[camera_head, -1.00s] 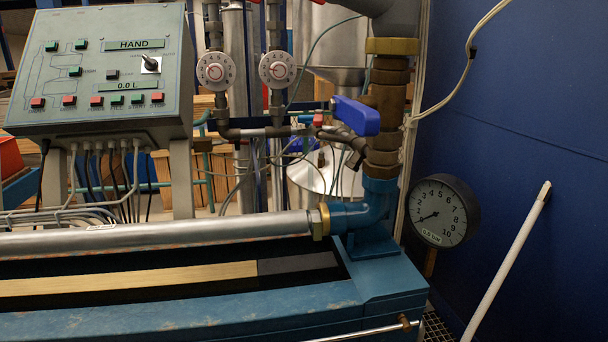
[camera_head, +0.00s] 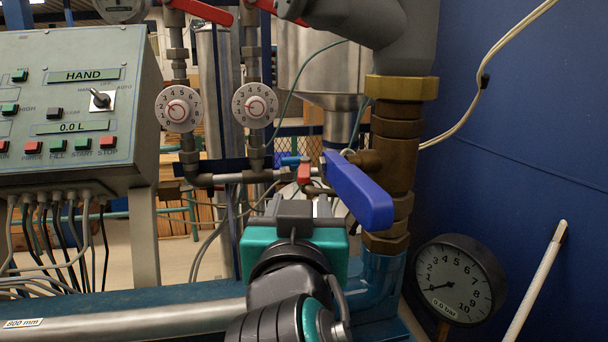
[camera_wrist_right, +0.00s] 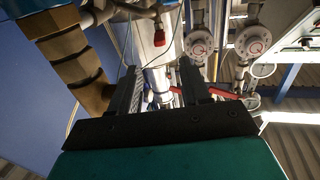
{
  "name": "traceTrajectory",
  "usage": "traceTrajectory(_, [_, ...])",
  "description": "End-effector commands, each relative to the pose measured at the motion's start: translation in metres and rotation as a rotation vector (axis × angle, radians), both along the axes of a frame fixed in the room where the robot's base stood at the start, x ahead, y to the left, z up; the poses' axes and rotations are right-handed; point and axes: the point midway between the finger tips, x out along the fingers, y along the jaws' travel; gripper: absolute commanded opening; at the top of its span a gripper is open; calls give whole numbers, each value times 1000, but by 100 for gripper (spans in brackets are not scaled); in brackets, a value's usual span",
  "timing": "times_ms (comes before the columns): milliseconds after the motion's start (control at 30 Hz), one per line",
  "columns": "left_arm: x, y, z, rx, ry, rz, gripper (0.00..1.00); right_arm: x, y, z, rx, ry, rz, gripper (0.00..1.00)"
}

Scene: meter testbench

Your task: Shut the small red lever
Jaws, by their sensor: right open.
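The small red lever (camera_head: 304,173) is on the thin horizontal pipe, left of the blue lever (camera_head: 358,192) and the brass pipe. A small red piece that looks like it shows near the top of the right wrist view (camera_wrist_right: 159,38), which seems turned upside down. My right gripper (camera_head: 297,203) comes up from below in the head view, just under and in front of the red lever. Its fingers are largely hidden there behind its own body. In the wrist view the fingers (camera_wrist_right: 163,82) are apart with nothing held between them. My left gripper is in neither view.
The brass pipe (camera_head: 397,125) stands close right of my right gripper, with a pressure gauge (camera_head: 455,282) beyond. Two dials (camera_head: 254,105) and larger red levers (camera_head: 203,11) are above left. A control panel (camera_head: 75,110) fills the left. A steel pipe (camera_head: 130,318) runs below.

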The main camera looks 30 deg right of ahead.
Motion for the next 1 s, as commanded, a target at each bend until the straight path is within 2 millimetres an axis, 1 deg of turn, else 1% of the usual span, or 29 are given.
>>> traceTrajectory(300, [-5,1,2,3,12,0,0,57,-34,1,-4,2,-6,47])
traceTrajectory(500, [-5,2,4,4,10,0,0,85,-49,1,-4,2,-2,47])
traceTrajectory(600, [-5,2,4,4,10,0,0,94,-53,0,-2,2,-2,47])
traceTrajectory(700, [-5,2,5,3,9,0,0,98,-56,0,-1,2,-1,47])
traceTrajectory(1000, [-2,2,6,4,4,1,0,99,-56,0,0,2,-1,46])
